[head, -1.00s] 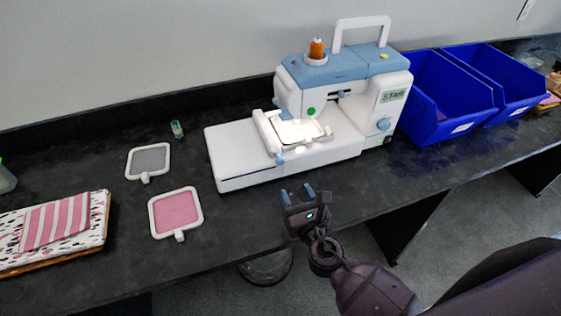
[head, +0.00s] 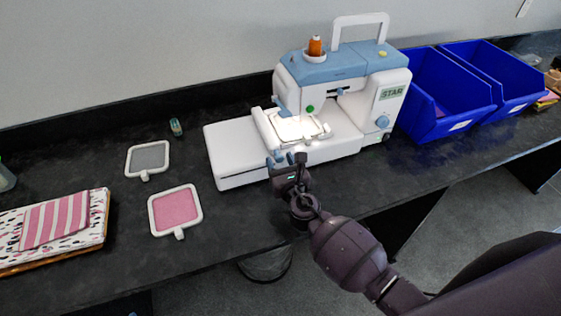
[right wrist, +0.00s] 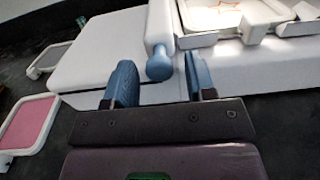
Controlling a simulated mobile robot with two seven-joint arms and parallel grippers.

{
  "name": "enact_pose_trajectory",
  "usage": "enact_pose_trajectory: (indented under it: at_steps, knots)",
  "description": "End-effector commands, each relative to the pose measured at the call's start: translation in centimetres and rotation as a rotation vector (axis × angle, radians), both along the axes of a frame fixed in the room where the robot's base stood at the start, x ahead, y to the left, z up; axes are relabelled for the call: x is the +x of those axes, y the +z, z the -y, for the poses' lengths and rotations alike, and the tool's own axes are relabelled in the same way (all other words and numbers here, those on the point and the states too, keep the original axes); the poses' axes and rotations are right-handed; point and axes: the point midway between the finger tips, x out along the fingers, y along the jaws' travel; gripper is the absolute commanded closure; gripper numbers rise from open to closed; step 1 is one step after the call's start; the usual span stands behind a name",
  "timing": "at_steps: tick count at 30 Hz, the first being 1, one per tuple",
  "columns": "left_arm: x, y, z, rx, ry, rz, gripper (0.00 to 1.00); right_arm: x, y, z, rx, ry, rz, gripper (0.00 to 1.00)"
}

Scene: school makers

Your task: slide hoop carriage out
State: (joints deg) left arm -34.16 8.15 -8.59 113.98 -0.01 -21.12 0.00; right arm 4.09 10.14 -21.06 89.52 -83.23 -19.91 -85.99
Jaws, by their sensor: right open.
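The white and blue sewing machine (head: 340,75) stands on the dark table. In the right wrist view the carriage (right wrist: 160,25) ends in a round blue knob (right wrist: 160,67). My right gripper (head: 287,160) is at the front edge of the machine bed. In the right wrist view the open gripper (right wrist: 160,82) has one blue finger on each side of the knob, with visible gaps. My left gripper is in neither view.
A grey hoop (head: 147,158) and a pink hoop (head: 175,210) lie left of the machine. Folded fabric (head: 55,225) is at the far left. Two blue bins (head: 445,95) stand right of the machine. The table in front of the machine's left end is clear.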

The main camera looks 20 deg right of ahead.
Motion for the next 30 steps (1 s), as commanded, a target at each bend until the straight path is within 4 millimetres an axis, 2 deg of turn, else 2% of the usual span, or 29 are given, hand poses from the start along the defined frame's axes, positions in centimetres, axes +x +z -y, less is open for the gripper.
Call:
enact_pose_trajectory:
  at_steps: [9, 19, 26, 30]
  knots:
    - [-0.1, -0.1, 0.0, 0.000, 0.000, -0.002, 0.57, 0.2, 0.0, 0.0, 0.000, 0.000, -0.001, 0.51]
    - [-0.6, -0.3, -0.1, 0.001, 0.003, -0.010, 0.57, 0.1, 0.0, 0.0, 0.000, 0.000, -0.001, 1.00]
    - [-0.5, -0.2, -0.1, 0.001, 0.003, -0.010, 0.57, 0.1, 0.0, -0.2, 0.000, 0.000, -0.001, 1.00]
    - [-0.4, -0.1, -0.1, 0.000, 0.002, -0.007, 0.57, 0.1, 0.0, -1.4, 0.001, 0.002, -0.001, 1.00]
